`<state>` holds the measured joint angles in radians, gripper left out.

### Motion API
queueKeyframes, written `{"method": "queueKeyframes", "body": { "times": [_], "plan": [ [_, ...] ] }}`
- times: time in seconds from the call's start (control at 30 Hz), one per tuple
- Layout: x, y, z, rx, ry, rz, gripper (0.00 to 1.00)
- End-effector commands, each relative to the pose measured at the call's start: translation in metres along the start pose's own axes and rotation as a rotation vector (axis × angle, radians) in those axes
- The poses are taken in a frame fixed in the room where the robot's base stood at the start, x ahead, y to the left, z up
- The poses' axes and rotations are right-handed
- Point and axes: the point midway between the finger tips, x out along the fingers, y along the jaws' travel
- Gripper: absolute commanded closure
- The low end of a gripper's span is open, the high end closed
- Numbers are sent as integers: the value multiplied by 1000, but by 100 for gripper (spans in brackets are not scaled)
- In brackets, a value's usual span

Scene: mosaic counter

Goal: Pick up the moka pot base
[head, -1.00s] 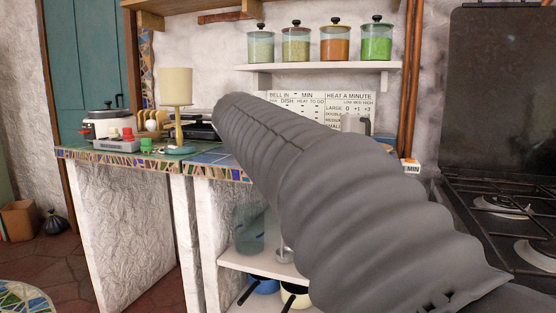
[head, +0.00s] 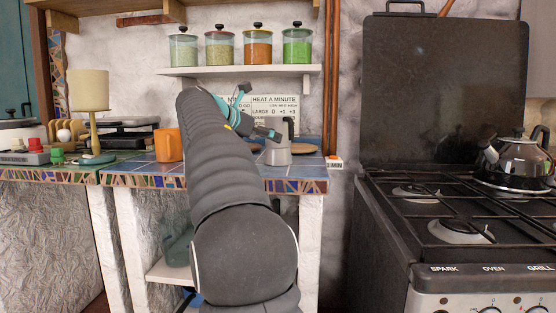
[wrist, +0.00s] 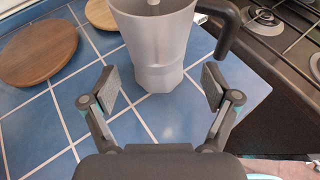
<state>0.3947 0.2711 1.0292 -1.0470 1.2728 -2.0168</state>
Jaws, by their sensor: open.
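The moka pot base (head: 278,148) is a grey metal faceted vessel with a black handle, standing upright on the blue-tiled counter. In the wrist view the moka pot base (wrist: 155,50) stands just beyond my gripper, with its handle to the right. My gripper (wrist: 158,87) is open and empty, its two pads on either side of the pot's near side, with gaps showing. In the head view my gripper (head: 262,112) is at the pot's upper left, partly hidden by my arm.
Round wooden boards (wrist: 40,48) lie on the counter left of the pot in the wrist view. An orange mug (head: 168,145) stands left of my arm. The stove (head: 450,215) with a kettle (head: 516,158) is to the right, across a gap. A jar shelf (head: 240,72) hangs above.

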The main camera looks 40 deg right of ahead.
Motion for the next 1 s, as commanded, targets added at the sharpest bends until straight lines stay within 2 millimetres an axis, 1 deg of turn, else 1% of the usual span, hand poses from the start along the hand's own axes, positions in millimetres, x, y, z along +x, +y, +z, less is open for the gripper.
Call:
{"method": "queueKeyframes", "body": {
  "times": [0.03,0.1,0.37,0.6,0.7,0.93,0.97,1.0],
  "plan": [
    [8,0,-1,0,1,-2,13],
    [14,0,0,0,0,-1,13],
    [26,1,0,2,0,0,13],
    [59,3,1,2,1,-2,13],
    [68,4,2,2,0,1,13],
    [70,4,2,1,0,2,13],
    [70,4,2,1,0,2,15],
    [70,4,2,1,0,2,25]
  ]
}}
